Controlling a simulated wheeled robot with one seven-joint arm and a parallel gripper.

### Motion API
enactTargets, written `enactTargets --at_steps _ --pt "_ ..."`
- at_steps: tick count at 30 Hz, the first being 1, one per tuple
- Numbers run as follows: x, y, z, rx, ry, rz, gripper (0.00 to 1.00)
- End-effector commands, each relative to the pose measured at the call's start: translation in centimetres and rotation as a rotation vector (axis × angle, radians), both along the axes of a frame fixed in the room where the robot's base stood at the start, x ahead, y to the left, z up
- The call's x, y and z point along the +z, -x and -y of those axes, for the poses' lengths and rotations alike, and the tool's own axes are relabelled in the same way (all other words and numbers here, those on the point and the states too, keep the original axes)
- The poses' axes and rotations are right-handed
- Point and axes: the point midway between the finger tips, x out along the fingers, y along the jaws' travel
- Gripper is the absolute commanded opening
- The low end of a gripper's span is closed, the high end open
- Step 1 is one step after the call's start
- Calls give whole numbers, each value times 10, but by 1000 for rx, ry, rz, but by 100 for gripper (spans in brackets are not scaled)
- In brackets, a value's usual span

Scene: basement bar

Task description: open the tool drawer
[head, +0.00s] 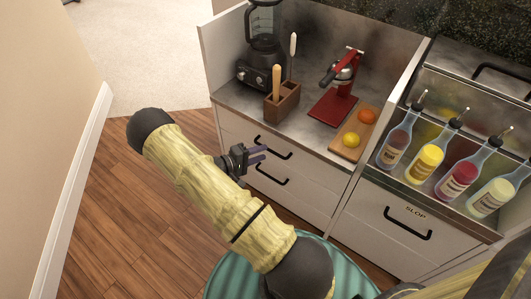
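The left cabinet has an upper drawer (309,169) with a black bar handle (275,148) and a lower drawer (302,196) with a similar handle (271,175). Both drawers look closed. No tool label is readable on either, so I cannot tell which is the tool drawer. My gripper (262,154) is at the left end of these handles, with its fingers pointing right. The fingers appear slightly apart with nothing between them. It overlaps the upper handle's left end in the picture; contact cannot be told.
A drawer marked SLOP (389,235) is at right, below several bottles (428,162). On the counter stand a blender (264,45), a wooden holder (283,102), a red press (335,100) and a fruit board (346,147). Wooden floor (120,215) is clear at left, beside a wall (40,110).

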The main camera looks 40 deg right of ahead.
Motion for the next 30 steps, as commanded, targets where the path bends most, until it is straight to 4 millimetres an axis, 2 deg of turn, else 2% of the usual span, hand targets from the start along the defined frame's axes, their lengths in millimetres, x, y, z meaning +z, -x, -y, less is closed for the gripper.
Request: enactTargets --at_steps 3,6,15,16,21,30 --pt "-4 1 17 -2 1 0 32" --pt "-5 2 25 -2 1 1 32" --pt "-5 1 27 1 1 0 32" --pt "-5 1 27 1 1 0 30" --pt "-5 1 27 1 1 0 0" --pt "-5 2 27 -1 0 0 0"
